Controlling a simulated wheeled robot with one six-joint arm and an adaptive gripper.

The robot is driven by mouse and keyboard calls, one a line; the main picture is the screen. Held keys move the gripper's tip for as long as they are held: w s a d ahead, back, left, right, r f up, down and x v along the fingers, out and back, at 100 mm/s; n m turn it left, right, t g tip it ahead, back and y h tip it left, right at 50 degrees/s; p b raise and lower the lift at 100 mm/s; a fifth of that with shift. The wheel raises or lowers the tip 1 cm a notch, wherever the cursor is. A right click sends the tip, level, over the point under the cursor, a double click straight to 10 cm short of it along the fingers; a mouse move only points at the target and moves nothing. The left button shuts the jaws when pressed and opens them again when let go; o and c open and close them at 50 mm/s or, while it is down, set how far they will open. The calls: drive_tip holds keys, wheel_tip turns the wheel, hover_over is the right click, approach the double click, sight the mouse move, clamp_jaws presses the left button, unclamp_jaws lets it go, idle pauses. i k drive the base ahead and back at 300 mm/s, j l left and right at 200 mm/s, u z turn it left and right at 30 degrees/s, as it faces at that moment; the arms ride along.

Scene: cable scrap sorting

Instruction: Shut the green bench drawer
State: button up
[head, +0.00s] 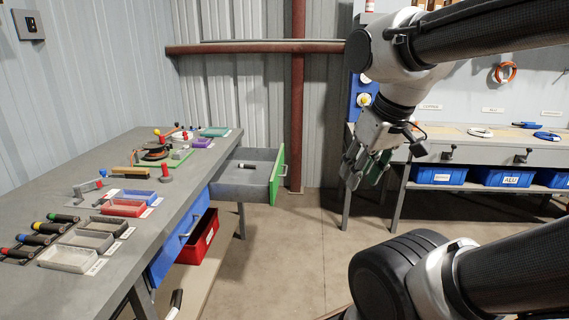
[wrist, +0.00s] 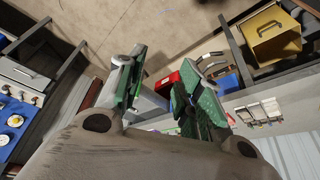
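The green bench drawer (head: 277,176) is pulled out from the far end of the left workbench. Its green front faces right, and its grey inside (head: 258,156) is open to view. A small black-and-white item (head: 247,166) lies in it. My gripper (head: 365,168) hangs to the right of the green front, apart from it in the head view. Its two fingers are spread with nothing held. The wrist view also shows the spread gripper fingers (wrist: 162,84); part of the scene behind them is hidden, and I cannot tell the drawer clearly there.
The left bench (head: 130,230) carries small trays, tools and cable pieces. A blue drawer (head: 178,238) and a red bin (head: 203,236) are at its side. A second bench with blue bins (head: 437,175) stands at the back right. The floor (head: 290,235) between is clear.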

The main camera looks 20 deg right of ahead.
sight(242, 169)
drive_tip(key=i+l, duration=1.35)
drive_tip(key=i+j+u, duration=0.15)
drive_tip(key=i, duration=0.5)
